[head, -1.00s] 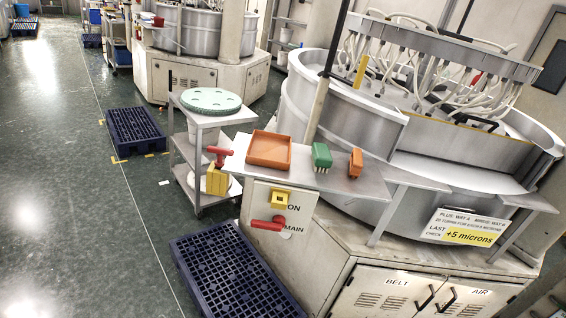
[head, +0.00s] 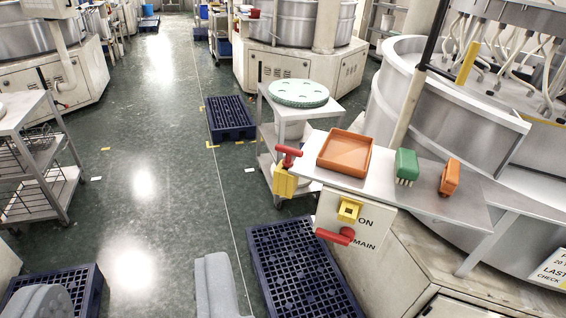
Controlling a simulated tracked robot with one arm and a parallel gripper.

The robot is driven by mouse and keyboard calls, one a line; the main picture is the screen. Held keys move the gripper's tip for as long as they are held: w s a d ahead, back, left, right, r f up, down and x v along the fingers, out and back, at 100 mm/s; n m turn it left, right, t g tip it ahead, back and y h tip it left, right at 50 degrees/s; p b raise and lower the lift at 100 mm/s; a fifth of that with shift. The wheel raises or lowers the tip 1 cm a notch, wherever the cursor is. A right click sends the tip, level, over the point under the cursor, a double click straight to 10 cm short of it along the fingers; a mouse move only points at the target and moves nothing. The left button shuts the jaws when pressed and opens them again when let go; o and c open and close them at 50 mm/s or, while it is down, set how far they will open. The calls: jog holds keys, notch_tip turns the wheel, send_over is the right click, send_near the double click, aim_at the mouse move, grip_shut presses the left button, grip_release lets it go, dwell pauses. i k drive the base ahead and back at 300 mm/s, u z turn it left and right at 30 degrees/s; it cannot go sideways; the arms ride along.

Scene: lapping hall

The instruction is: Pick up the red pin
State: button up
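Two red pieces show in the head view, and I cannot tell which is the pin. One red piece (head: 287,154) with a crossbar sits at the top of a yellow block (head: 285,182), at the left end of the grey shelf. The other red piece (head: 335,236) sticks out from the pale panel (head: 375,222) marked ON and MAIN, just below a yellow square socket (head: 349,210).
The grey shelf (head: 470,205) bears an orange tray (head: 345,152), a green brush (head: 406,166) and an orange block (head: 449,178). A dark blue pallet (head: 300,270) lies before the panel. A trolley (head: 332,108) stands behind. The floor (head: 165,190) to the left is open.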

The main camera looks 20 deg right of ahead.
aim_at(288, 163)
jog(key=z, duration=0.1)
jog(key=i, duration=1)
jog(key=u, duration=0.1)
